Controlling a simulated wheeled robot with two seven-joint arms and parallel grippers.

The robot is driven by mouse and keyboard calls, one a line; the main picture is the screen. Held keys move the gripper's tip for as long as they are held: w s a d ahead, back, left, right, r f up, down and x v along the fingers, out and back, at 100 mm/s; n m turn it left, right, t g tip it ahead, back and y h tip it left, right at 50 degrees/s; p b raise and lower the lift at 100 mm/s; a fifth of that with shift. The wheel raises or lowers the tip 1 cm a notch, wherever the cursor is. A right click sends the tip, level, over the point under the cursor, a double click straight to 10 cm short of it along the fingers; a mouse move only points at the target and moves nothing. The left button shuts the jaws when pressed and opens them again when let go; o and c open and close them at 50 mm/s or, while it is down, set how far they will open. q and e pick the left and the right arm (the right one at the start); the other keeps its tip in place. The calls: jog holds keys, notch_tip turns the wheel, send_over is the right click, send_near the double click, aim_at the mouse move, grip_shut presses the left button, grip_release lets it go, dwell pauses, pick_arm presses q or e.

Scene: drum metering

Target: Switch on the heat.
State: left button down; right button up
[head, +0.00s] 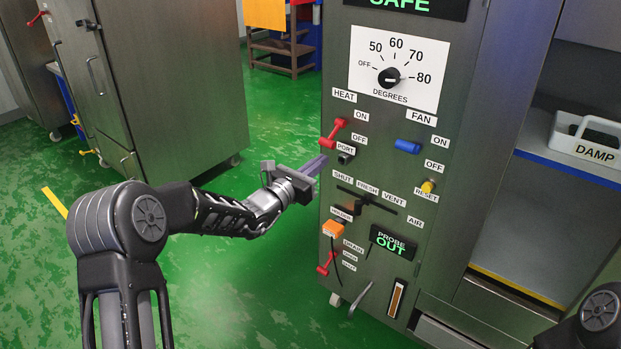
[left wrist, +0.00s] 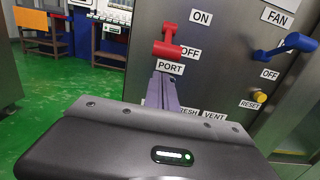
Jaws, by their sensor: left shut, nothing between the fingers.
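The red heat lever (head: 334,131) is on the grey cabinet's front, left of the ON and OFF labels and under the HEAT label (head: 344,96). Its handle sticks out from the panel toward the lower left; I cannot tell for sure which setting it is at. My left gripper (head: 318,164) is shut and empty, just below the lever, near the PORT label. In the left wrist view, the red lever (left wrist: 167,48) stands just above the shut fingers (left wrist: 165,90), apparently without contact. My right gripper is out of view.
The blue fan lever (head: 407,146), yellow reset button (head: 428,186) and degrees dial (head: 389,78) are on the same panel. A black slider (head: 346,210), orange block (head: 333,229) and red drain lever (head: 326,264) sit below. Green floor lies open to the left.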

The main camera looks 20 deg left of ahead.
pick_arm(q)
jog(key=shift+w+d+r, duration=0.1)
jog(key=shift+r, duration=0.7)
jog(key=shift+r, duration=0.1)
